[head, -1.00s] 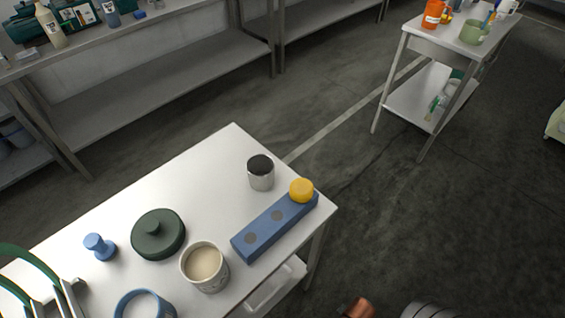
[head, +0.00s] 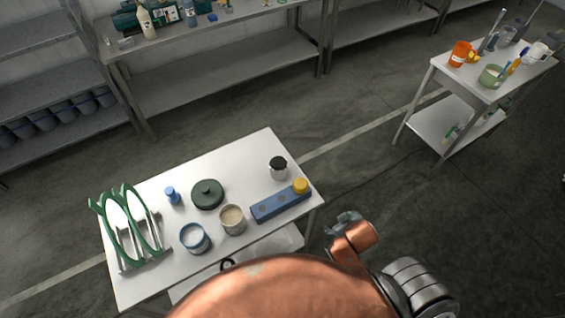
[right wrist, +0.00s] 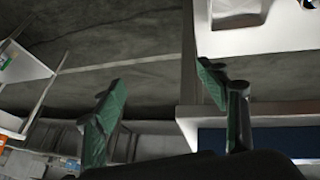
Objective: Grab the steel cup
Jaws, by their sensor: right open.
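The steel cup (head: 278,168) stands upright near the far right corner of the white table (head: 150,283) in the head view. It is a short shiny cylinder with a dark top. My right gripper (head: 345,222) is off the table's right edge, apart from the cup and nearer to me. In the right wrist view my right gripper (right wrist: 165,105) has its two green-padded fingers spread, with nothing between them. I do not make out the cup in the right wrist view. My left gripper is not in view.
By the cup lies a blue block (head: 280,204) with a yellow knob (head: 300,186). A beige-filled pot (head: 232,219), a dark green lid (head: 207,194), a blue-rimmed pot (head: 194,238), a blue peg (head: 172,196) and a green rack (head: 128,228) share the table. A side table (head: 470,82) stands right.

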